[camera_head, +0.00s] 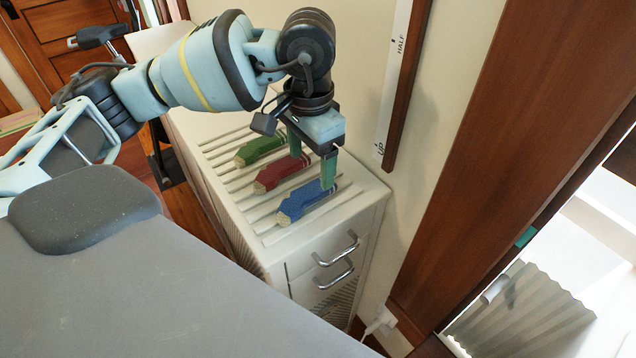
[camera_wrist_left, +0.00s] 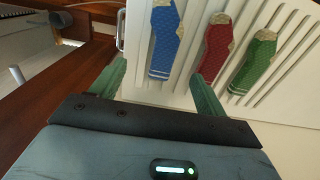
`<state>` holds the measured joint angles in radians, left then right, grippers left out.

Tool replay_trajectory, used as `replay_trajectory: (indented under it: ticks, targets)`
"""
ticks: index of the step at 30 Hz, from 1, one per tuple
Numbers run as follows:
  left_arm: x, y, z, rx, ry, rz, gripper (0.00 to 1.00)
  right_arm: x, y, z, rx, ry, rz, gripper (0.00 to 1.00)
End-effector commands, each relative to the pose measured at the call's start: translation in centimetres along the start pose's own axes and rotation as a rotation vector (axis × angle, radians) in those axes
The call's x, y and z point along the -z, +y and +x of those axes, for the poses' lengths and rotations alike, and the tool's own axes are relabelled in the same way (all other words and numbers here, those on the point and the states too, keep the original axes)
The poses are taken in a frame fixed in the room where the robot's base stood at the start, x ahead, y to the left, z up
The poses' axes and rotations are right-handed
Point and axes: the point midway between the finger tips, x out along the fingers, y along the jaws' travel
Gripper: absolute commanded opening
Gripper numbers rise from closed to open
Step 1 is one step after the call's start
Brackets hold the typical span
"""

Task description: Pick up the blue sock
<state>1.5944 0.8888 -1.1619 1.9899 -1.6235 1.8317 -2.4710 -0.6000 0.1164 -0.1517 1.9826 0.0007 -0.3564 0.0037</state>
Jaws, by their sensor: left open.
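The blue sock (camera_head: 304,202) lies flat on the slatted top of a white cabinet (camera_head: 340,210), nearest the drawer side. It also shows in the left wrist view (camera_wrist_left: 166,40). My left gripper (camera_head: 312,168) is open and points down over the cabinet top. In the head view one finger overlaps the blue sock's far end and the other is near the red sock. In the left wrist view the blue sock lies ahead, between the lines of the two green fingers (camera_wrist_left: 158,90). Nothing is held. Contact cannot be told. My right gripper is not in view.
A red sock (camera_head: 281,172) and a green sock (camera_head: 259,149) lie beside the blue one on the slats. The cabinet has metal drawer handles (camera_head: 335,248). A wall with a wooden strip (camera_head: 407,80) stands close behind. A wooden post (camera_head: 500,150) is at right.

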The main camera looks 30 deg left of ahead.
Motion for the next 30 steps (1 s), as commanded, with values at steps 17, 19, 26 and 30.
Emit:
replay_trajectory:
  ticks: [17,19,26,30]
  targets:
    - [0.0,-0.1,2.8,0.000,-0.001,0.000,0.75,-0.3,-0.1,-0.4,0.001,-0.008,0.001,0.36]
    - [0.1,-0.1,3.3,0.000,-0.001,0.000,0.75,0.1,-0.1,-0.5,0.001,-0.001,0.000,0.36]
    - [0.3,-0.3,6.4,0.001,0.001,0.000,0.75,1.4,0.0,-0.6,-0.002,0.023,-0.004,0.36]
    - [0.2,-0.3,7.6,0.000,0.001,-0.001,0.75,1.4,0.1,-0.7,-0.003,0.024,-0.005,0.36]
